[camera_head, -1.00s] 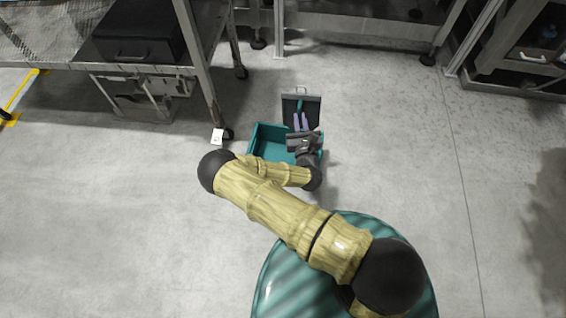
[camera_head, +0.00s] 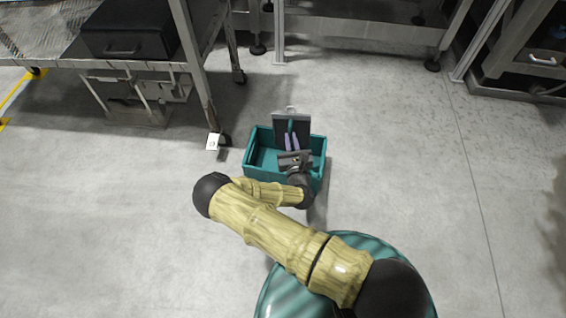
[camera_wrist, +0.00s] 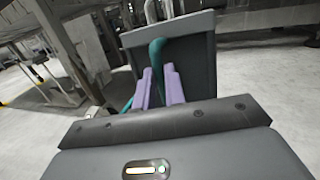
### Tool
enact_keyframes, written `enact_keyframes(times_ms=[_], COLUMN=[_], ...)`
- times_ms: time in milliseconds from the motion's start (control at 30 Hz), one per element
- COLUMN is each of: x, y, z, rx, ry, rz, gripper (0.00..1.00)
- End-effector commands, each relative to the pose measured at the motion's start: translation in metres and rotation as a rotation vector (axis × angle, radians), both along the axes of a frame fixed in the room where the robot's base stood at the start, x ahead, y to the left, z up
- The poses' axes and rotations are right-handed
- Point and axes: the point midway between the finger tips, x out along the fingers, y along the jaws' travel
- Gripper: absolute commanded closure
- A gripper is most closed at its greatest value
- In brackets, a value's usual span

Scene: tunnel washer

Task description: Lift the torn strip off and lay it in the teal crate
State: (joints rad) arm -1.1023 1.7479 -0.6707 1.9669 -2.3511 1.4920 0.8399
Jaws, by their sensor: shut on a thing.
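My gripper (camera_head: 291,139) has purple fingers. They are shut on the teal grip of a dark grey, flat, upright panel (camera_head: 281,122), which I take to be the torn strip. A small pale loop shows at its top edge. The panel also shows in the wrist view (camera_wrist: 196,60), filling the space beyond my fingers (camera_wrist: 159,78). The teal crate (camera_head: 262,171) stands on the floor. In the head view the panel overlaps the crate's far side; its height above the crate is unclear. My gripper and wrist cover part of the crate.
A metal table (camera_head: 190,70) with a black case (camera_head: 128,30) stands at the upper left. Metal frames stand along the back. The floor is clear to the right.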

Motion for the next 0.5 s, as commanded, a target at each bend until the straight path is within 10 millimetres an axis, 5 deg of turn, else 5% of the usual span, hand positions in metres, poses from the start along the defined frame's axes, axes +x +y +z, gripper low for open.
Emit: enact_keyframes(times_ms=[500], x=[0.0], y=[0.001], z=[-0.035], rx=[0.0], ry=[-0.002], rz=[0.001], gripper=[1.0])
